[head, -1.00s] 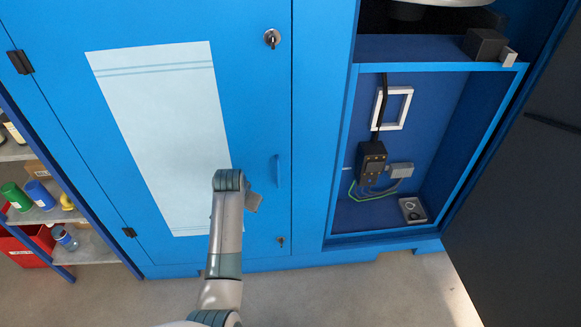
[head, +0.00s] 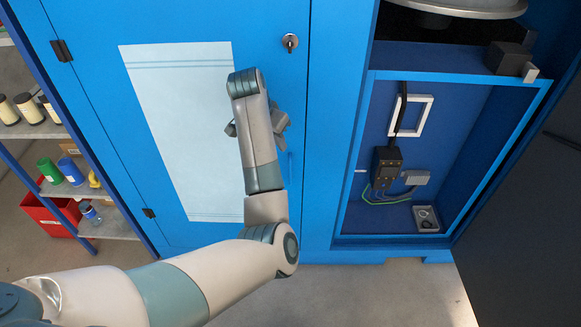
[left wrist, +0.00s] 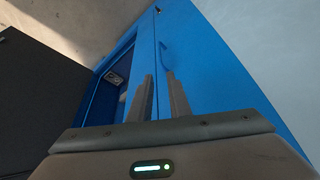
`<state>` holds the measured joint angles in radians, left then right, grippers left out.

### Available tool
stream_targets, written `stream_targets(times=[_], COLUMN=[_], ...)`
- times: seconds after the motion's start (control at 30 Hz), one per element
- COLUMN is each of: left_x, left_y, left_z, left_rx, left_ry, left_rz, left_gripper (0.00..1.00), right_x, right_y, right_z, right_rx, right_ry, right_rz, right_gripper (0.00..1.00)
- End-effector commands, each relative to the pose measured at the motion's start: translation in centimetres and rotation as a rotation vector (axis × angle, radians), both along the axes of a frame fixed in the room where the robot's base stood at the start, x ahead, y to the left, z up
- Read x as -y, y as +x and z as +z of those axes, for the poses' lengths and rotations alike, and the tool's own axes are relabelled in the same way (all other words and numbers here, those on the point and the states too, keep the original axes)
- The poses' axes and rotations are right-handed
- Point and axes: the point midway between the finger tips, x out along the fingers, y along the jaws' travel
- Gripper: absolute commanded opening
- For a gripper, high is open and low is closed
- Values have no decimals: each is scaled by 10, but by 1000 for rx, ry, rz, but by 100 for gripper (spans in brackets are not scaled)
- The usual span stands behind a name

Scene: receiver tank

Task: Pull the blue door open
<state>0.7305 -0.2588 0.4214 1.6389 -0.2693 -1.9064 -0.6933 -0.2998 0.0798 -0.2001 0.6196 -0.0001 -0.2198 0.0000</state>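The blue door (head: 268,52) is flat and shut, with a pale panel (head: 178,150) on it and a keyhole lock (head: 290,42) near its top right. Its blue bar handle (left wrist: 164,52) shows in the left wrist view, just beyond the fingertips. In the head view the handle is mostly hidden behind my left arm. My left gripper (head: 279,124) is in front of the door's right side, partly hidden by its wrist. In the left wrist view its two fingers (left wrist: 160,84) are apart, with nothing between them. My right gripper is not in view.
Right of the door is an open blue compartment with a white frame (head: 410,116) and a dark box (head: 386,164). A dark open panel (head: 525,215) stands at far right. Shelves (head: 45,130) with bottles and a red bin (head: 48,213) stand left. Grey floor lies in front.

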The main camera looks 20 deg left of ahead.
Motion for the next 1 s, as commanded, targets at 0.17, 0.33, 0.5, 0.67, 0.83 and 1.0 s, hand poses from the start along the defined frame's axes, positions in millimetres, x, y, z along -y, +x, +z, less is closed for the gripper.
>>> stream_targets(times=[0.17,0.33,0.5,0.67,0.83,1.0], left_x=[1,4,8,11,15,17], left_y=[3,9,19,30,40,50], left_z=[-8,-27,-52,-79,-106,-130], left_rx=[-3,-5,-5,-5,-5,-4], left_ry=[-2,-2,-1,-1,-1,-1], left_rz=[0,0,-1,-1,-1,0], left_gripper=[17,17,17,17,17,17], right_x=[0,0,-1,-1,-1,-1], right_y=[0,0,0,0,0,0], right_z=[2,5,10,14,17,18], right_rx=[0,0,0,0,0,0], right_ry=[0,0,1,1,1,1], right_rz=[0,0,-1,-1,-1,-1], right_gripper=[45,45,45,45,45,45])
